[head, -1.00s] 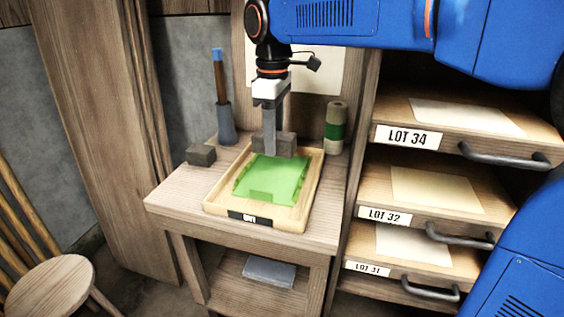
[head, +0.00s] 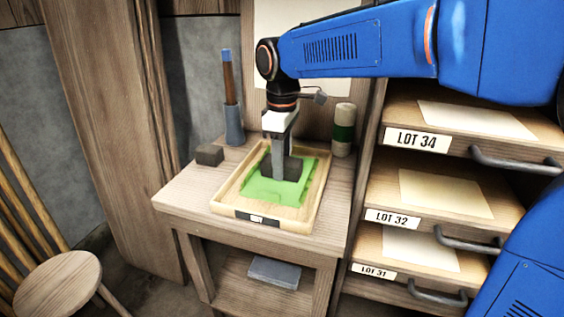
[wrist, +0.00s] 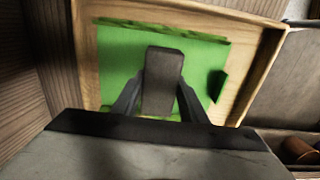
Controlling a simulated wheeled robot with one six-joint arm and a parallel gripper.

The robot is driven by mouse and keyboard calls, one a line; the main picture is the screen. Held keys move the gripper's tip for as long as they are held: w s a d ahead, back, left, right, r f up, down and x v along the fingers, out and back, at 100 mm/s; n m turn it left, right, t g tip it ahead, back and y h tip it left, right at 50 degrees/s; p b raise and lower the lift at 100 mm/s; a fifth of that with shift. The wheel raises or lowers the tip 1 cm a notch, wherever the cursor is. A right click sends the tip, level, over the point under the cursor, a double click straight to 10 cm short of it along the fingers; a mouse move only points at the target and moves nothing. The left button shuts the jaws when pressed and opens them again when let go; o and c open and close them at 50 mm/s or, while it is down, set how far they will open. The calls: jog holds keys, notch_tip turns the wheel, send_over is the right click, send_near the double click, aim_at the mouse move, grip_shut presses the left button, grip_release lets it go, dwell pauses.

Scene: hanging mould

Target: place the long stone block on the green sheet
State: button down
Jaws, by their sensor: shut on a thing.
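The long stone block (wrist: 163,80) is dark grey and sits between the two fingers of my gripper (wrist: 157,108), which is shut on it. In the head view the block (head: 294,168) shows at my gripper (head: 281,172), over the middle of the green sheet (head: 262,190). Whether it touches the sheet cannot be told. The sheet lies in a shallow wooden tray (head: 298,221) and also fills much of the wrist view (wrist: 120,65). Its edges look folded or cut, with a dark green piece at its right side in the wrist view.
A small dark block (head: 209,155) stands left of the tray on the wooden table (head: 185,195). Behind are a blue-grey holder with a brush-like tool (head: 233,125) and a green-banded cylinder (head: 343,130). Drawers labelled LOT (head: 412,140) stand close on the right.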

jog(key=c, duration=1.1)
grip_release()
jog(key=shift+f, duration=0.1)
notch_tip(320, 180, up, 12)
jog(key=shift+r, duration=0.15)
